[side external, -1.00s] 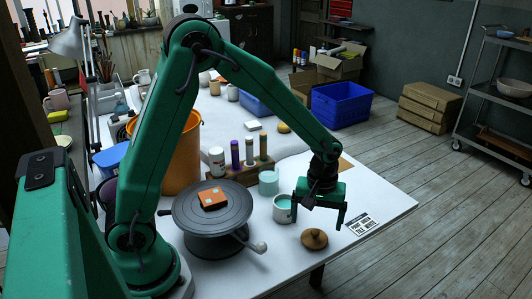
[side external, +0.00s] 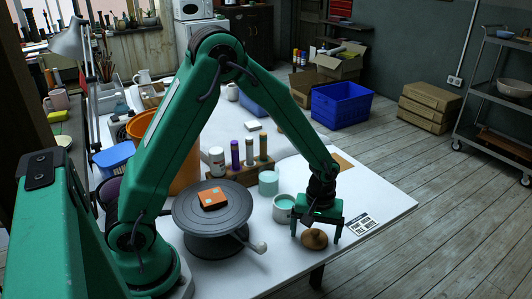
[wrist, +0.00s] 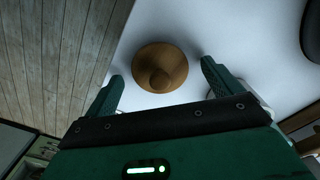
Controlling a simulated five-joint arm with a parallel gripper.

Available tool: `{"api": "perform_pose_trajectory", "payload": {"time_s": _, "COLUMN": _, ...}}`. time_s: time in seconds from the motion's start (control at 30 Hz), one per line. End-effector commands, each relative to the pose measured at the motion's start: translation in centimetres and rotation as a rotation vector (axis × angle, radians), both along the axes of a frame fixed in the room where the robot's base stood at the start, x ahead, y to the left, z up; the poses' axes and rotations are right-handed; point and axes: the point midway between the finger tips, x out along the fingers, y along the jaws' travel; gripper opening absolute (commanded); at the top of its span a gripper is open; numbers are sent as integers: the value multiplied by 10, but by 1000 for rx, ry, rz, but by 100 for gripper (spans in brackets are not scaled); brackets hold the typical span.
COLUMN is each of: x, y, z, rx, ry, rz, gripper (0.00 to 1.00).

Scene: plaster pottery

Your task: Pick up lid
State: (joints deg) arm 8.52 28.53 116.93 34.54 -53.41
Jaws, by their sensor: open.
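The lid (side external: 315,239) is a round brown wooden disc with a knob on top. It lies flat on the white table near its front edge. My gripper (side external: 315,236) is open and low over the lid, with its two fingers pointing down, one on each side of it. In the wrist view the lid (wrist: 160,68) shows between and slightly beyond the open fingertips (wrist: 160,75). I see no finger touching it. Part of the lid's far side is close behind the fingers in the side view.
A cup with pale teal inside (side external: 283,205) stands just left of the gripper, with a teal jar (side external: 268,183) behind it. A dark turntable (side external: 212,222) with an orange block (side external: 212,199) stands further left. A printed card (side external: 363,224) lies to the right.

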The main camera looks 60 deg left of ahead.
Motion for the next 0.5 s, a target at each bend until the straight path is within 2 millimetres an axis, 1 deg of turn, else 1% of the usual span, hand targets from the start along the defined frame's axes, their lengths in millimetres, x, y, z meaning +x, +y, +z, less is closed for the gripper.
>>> {"api": "perform_pose_trajectory", "payload": {"time_s": 0.07, "x": 0, "y": 0, "z": 0, "rx": 0, "ry": 0, "rz": 0, "gripper": 91}}
{"api": "perform_pose_trajectory", "payload": {"time_s": 0.1, "x": 0, "y": 0, "z": 0, "rx": 0, "ry": 0, "rz": 0, "gripper": 89}}
{"api": "perform_pose_trajectory", "payload": {"time_s": 0.17, "x": 0, "y": 0, "z": 0, "rx": 0, "ry": 0, "rz": 0, "gripper": 77}}
{"api": "perform_pose_trajectory", "payload": {"time_s": 0.2, "x": 0, "y": 0, "z": 0, "rx": 0, "ry": 0, "rz": 0, "gripper": 69}}
{"api": "perform_pose_trajectory", "payload": {"time_s": 0.33, "x": 0, "y": 0, "z": 0, "rx": 0, "ry": 0, "rz": 0, "gripper": 44}}
{"api": "perform_pose_trajectory", "payload": {"time_s": 0.5, "x": 0, "y": 0, "z": 0, "rx": 0, "ry": 0, "rz": 0, "gripper": 42}}
